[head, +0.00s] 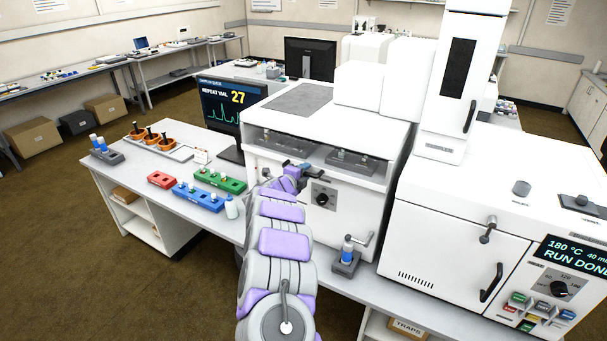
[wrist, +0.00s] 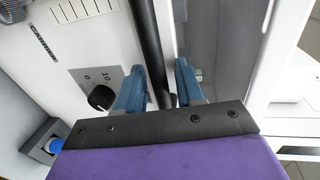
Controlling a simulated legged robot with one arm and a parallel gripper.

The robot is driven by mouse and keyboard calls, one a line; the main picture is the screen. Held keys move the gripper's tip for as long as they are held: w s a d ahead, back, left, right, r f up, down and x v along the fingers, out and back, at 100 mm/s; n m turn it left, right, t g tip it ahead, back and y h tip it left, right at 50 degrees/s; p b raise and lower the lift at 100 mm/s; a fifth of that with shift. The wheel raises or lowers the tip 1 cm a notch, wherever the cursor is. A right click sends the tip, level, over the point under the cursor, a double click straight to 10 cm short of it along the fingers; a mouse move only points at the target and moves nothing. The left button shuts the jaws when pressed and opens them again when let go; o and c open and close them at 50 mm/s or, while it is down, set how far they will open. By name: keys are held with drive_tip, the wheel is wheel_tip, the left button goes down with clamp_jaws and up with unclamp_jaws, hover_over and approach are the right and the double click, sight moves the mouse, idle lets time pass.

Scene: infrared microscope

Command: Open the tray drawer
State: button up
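The white microscope unit (head: 340,110) stands on the bench. A grey recessed tray area with small vials (head: 350,160) shows in its upper front. A dark handle bar runs along the front; in the wrist view the black bar (wrist: 150,40) passes between my two blue fingers. My gripper (head: 298,171) is at the front of this unit, just above its dial (head: 322,197). It also shows in the wrist view (wrist: 160,85), with one finger on each side of the bar. Whether the fingers press on the bar is unclear. The drawer shows no clear sign of being pulled out.
Left on the bench are a red rack (head: 161,180), a blue rack (head: 198,197), a green rack (head: 220,180) and a monitor (head: 228,108). A vial holder with a lever (head: 346,258) stands below the unit's front. A second white instrument (head: 450,240) stands close on the right.

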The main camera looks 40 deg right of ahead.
drive_tip(key=shift+a, duration=0.1)
clamp_jaws()
drive_tip(key=shift+f, duration=0.1)
idle(0.4)
